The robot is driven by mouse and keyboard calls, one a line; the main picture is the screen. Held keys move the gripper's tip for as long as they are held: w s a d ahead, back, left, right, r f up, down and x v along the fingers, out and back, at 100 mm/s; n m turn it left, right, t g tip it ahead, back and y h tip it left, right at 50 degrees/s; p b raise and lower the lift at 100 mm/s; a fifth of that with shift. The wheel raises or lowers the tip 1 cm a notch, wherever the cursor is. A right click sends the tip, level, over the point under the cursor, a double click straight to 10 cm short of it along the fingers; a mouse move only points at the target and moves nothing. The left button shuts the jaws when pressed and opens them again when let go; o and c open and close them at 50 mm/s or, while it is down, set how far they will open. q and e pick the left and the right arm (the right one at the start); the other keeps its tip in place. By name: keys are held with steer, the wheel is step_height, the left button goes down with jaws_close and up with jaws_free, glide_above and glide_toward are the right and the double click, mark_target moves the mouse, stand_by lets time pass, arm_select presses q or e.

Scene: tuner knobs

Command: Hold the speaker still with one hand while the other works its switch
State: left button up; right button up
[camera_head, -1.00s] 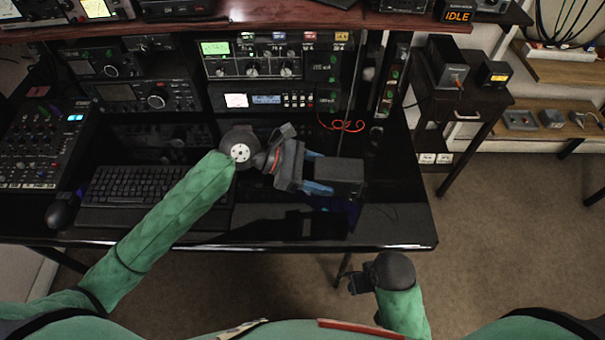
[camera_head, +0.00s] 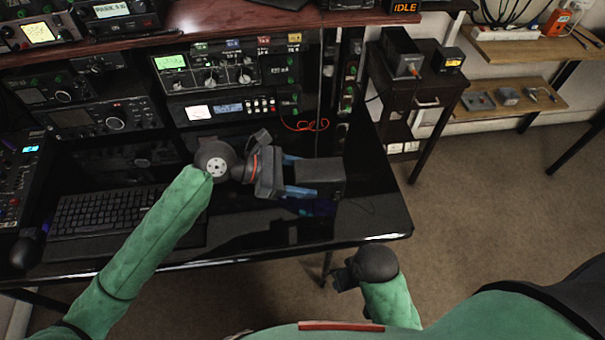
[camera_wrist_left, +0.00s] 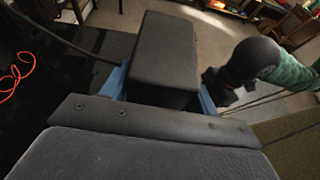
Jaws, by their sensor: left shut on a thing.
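The speaker (camera_head: 322,173) is a dark box on the black desk, near its right end. It also shows in the left wrist view (camera_wrist_left: 165,55), filling the space between the blue fingers. My left gripper (camera_head: 300,178) is shut on the speaker, one blue finger on each side. My right gripper (camera_head: 343,277) is low, in front of the desk's front edge and apart from the speaker. Its fingers are too dark and small to tell open or shut. The speaker's switch cannot be made out in either view.
A keyboard (camera_head: 105,217) lies at the left of the desk (camera_head: 375,217), with a mouse (camera_head: 25,251) beside it. Radio units (camera_head: 215,68) stand behind. A red cable (camera_head: 305,125) lies behind the speaker. A side table (camera_head: 425,90) stands at the right. The floor between is clear.

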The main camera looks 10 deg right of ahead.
arm_select(q)
steer(key=shift+f, duration=1.05)
arm_select(e)
steer(key=shift+r, duration=0.1)
arm_select(q)
steer(key=shift+f, duration=1.1)
steer(key=shift+f, duration=0.7)
arm_select(e)
steer(key=shift+w, duration=0.15)
arm_select(q)
steer(key=shift+f, duration=0.7)
arm_select(e)
steer(key=shift+s, duration=0.35)
arm_select(q)
steer(key=shift+f, duration=0.75)
arm_select(e)
steer(key=shift+w, duration=0.5)
arm_select(q)
steer(key=shift+f, duration=0.3)
arm_select(e)
steer(key=shift+s, duration=0.2)
arm_select(q)
steer(key=shift+f, duration=0.4)
arm_select(e)
steer(key=shift+s+f, duration=0.2)
steer(key=shift+s, duration=0.15)
arm_select(q)
steer(key=shift+f, duration=0.15)
arm_select(e)
steer(key=shift+w, duration=0.15)
